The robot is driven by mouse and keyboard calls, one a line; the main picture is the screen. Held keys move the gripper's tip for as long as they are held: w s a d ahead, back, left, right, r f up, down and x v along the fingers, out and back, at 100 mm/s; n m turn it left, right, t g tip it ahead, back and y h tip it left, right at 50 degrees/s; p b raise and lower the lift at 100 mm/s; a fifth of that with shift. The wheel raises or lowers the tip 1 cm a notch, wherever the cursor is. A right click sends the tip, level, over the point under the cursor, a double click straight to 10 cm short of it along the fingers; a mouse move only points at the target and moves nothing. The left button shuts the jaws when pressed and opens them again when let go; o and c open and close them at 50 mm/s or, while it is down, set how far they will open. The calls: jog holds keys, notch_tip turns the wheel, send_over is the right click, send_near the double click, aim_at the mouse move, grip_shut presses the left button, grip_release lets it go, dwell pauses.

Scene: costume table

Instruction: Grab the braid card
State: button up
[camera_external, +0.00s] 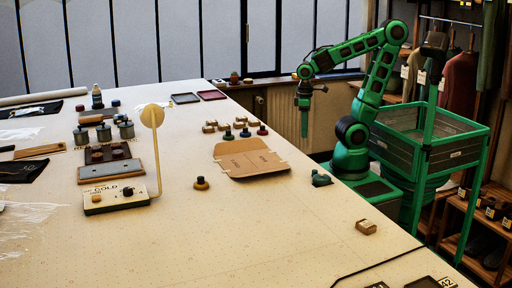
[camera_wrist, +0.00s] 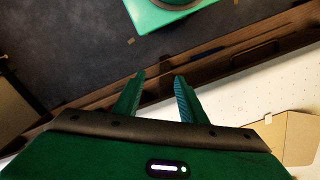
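I cannot tell for sure which thing is the braid card; no label reading braid is legible. A flat brown cardboard piece (camera_external: 250,158) with faint print lies on the table right of centre. Part of a brown card-like sheet (camera_wrist: 288,138) shows at the lower right in the wrist view. A small tan block (camera_external: 366,227) lies near the table's right edge. My gripper (camera_external: 303,103) points down beyond the table's right edge, apart from everything on it. In the wrist view its two fingers (camera_wrist: 157,84) are spread with nothing between them.
Several small tan blocks and dark-based knobs (camera_external: 244,132) stand behind the cardboard. A white box marked GOLD (camera_external: 116,197) carries an upright disc. A dark green object (camera_external: 321,178) sits at the right edge. The table's front middle (camera_external: 230,245) is clear.

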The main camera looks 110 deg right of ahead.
dwell(0.3)
jog(key=o, duration=0.3)
